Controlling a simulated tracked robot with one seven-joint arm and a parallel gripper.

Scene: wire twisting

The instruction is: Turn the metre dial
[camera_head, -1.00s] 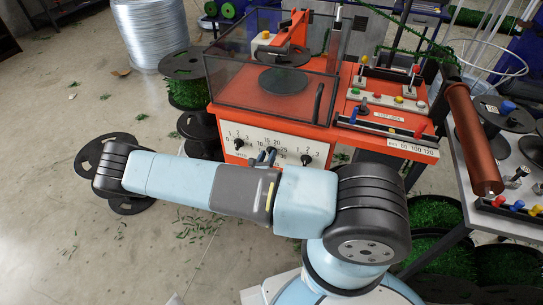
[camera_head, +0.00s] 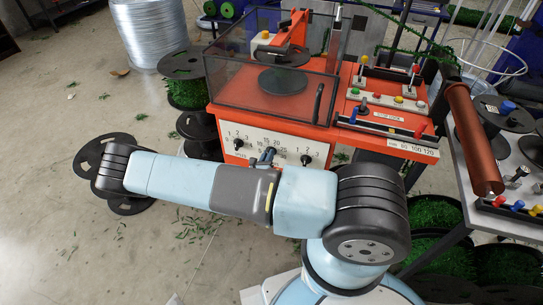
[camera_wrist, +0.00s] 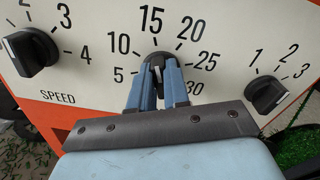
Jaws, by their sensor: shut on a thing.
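The metre dial (camera_wrist: 158,61) is the middle knob on the white front panel, ringed by numbers from 5 to 30. My gripper (camera_wrist: 158,75) is shut on this knob, with one blue finger on each side of it. The knob's top shows between the fingertips, near the 15; its exact pointer setting is hard to tell. In the head view my gripper (camera_head: 266,155) is at the panel's middle, and my arm hides part of the panel's lower edge.
A speed knob (camera_wrist: 30,52) is left of the dial and another black knob (camera_wrist: 266,94) is right of it. The orange machine (camera_head: 345,135) carries a clear cover (camera_head: 240,85) and a lever panel (camera_head: 385,95). A table with spools (camera_head: 500,215) stands at the right.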

